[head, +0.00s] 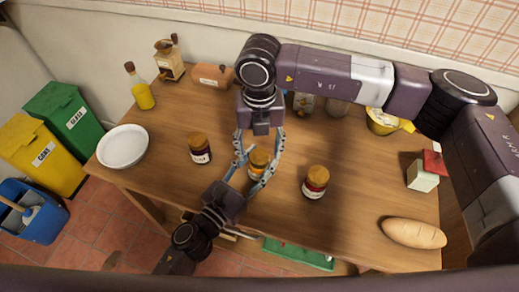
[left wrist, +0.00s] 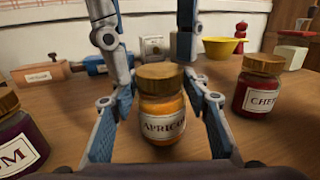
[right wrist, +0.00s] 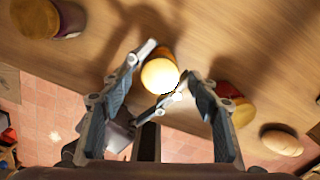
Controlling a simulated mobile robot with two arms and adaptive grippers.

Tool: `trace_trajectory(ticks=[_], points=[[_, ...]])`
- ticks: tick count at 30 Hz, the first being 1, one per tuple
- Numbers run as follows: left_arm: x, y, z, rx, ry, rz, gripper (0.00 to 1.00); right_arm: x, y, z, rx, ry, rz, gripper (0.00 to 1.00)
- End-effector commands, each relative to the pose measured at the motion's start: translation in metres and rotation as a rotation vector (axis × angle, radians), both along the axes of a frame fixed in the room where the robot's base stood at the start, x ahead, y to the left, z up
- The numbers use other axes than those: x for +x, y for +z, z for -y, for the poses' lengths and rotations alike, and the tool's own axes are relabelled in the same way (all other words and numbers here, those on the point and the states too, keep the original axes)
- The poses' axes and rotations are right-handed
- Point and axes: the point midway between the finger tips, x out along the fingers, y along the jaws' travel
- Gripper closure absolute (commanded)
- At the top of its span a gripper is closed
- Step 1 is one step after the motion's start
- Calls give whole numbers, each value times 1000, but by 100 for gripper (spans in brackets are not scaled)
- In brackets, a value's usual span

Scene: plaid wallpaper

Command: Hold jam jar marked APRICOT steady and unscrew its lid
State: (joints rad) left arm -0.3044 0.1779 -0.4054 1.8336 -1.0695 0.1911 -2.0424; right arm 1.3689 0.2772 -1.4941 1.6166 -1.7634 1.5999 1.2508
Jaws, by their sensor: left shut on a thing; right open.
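The APRICOT jar (head: 257,173) stands upright on the wooden table, with orange contents and a brown lid (left wrist: 158,71). Its label (left wrist: 164,124) faces the left wrist camera. My left gripper (head: 248,172) comes in low from the front and is shut on the jar's body, one finger on each side. My right gripper (head: 258,155) points down from above, open, with its fingers apart on either side of the lid. In the right wrist view the brightly lit lid (right wrist: 160,75) lies between the open fingers. Whether those fingers touch it, I cannot tell.
A dark jar (head: 199,148) stands to the left and a red jar (head: 315,182) to the right, both lidded. A white plate (head: 122,146), an oil bottle (head: 139,87), a bread loaf (head: 413,233) and a yellow bowl (head: 381,121) lie farther out. The table's front edge is close.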

Motion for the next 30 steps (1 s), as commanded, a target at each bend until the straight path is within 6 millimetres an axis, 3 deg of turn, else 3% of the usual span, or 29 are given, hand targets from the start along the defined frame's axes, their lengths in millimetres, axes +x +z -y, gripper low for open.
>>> trace_trajectory(ticks=[6, 18, 30], points=[[0, 1, 0, -1, 0, 1, 100, 1, 30, 0, 0, -1, 3, 45], [0, 1, 0, -1, 0, 1, 100, 0, 71, 0, 0, 0, 1, 48], [0, 1, 0, -1, 0, 2, 100, -1, 16, 1, -1, 0, -3, 48]])
